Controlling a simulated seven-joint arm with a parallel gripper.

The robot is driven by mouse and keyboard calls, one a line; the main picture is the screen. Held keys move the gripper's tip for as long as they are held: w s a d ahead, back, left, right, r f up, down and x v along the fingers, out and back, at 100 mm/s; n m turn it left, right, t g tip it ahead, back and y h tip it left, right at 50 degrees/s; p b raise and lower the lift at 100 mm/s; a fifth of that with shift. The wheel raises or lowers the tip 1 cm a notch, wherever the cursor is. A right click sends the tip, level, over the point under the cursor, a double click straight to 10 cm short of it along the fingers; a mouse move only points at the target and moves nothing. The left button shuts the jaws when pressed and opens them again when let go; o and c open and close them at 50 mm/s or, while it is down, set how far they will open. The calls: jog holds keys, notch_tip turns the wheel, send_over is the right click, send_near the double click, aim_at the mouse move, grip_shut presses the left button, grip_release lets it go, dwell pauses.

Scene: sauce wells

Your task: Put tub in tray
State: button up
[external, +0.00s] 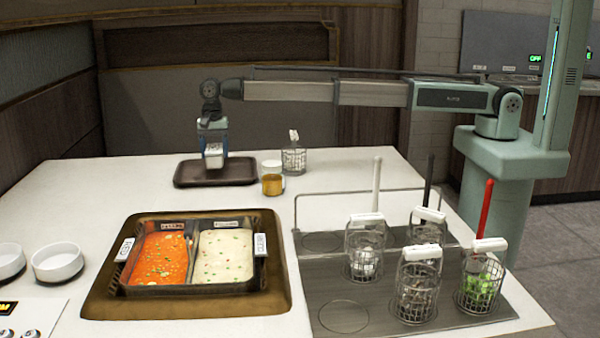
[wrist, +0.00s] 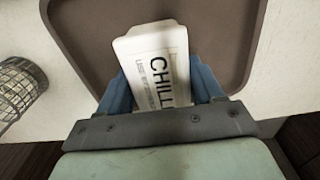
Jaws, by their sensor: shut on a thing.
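The tub is a small white container (external: 214,157) with a label; in the wrist view the tub (wrist: 153,62) reads "CHILL" on its lid. My gripper (external: 212,146) points down and is shut on the tub, with a blue finger on either side of it. The tray (external: 240,172) is dark brown with a raised rim and lies at the back left of the white table. The tub is over the tray, which also shows beneath it in the wrist view (wrist: 222,40). I cannot tell whether the tub's underside touches the tray.
A jar of amber liquid (external: 272,182) and a wire basket (external: 293,160) stand close to the tray's right side. A two-part soup pot (external: 190,286) sits in front. Several wire baskets stand on the grey rack (external: 392,325) at right. White bowls (external: 57,264) are at left.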

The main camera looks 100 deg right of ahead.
aim_at(209, 146)
jog(key=shift+f, duration=1.6)
jog(key=shift+f, duration=0.1)
jog(key=o, duration=1.3)
jog(key=shift+c, duration=0.2)
notch_tip(209, 146, up, 12)
jog(key=shift+r, duration=0.1)
